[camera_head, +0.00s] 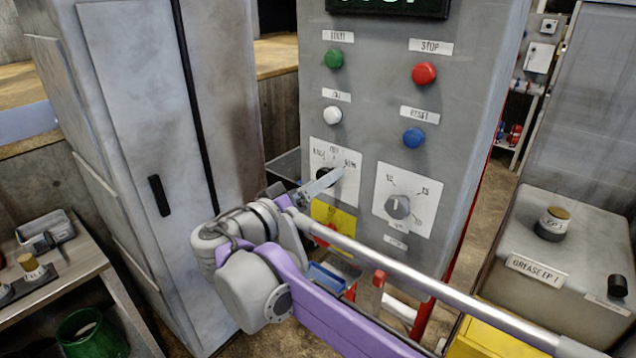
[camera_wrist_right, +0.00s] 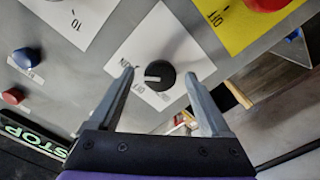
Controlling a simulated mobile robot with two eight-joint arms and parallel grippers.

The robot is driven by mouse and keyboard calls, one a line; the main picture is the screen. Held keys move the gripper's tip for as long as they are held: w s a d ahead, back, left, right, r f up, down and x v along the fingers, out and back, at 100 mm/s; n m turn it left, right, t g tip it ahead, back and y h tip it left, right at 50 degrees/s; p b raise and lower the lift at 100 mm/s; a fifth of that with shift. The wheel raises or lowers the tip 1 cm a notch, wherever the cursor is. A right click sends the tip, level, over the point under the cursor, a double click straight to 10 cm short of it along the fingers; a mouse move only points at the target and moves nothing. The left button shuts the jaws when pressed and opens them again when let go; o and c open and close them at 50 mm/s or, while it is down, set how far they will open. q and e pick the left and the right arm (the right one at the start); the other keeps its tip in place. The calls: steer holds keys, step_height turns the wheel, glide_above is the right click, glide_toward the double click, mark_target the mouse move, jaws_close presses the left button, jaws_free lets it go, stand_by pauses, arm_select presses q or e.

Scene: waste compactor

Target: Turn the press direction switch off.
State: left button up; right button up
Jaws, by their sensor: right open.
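The press direction switch is a round black knob on a white square plate (camera_head: 351,158) on the grey panel. In the head view the knob (camera_head: 323,174) is partly hidden by my right gripper (camera_head: 320,186). In the right wrist view the knob (camera_wrist_right: 160,75) shows whole, with a white mark pointing to the left of the picture. My right gripper (camera_wrist_right: 160,77) is open, with one finger on either side of the knob in that picture. Contact cannot be told. My left gripper is not in view.
Right of the switch is a grey knob (camera_head: 398,206) on another white plate. Above are green (camera_head: 333,59), red (camera_head: 424,74), white (camera_head: 332,115) and blue (camera_head: 414,138) buttons. A yellow plate (camera_head: 345,220) with a red button sits just below. A tall grey cabinet (camera_head: 130,100) stands left.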

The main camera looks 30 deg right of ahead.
jaws_close()
stand_by(0.3)
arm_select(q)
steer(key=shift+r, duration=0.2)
arm_select(e)
steer(key=shift+n, duration=0.4)
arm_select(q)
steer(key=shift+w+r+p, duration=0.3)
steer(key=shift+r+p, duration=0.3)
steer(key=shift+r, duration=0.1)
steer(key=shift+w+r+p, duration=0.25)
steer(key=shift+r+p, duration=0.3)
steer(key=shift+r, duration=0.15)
arm_select(e)
steer(key=shift+n, duration=4.5)
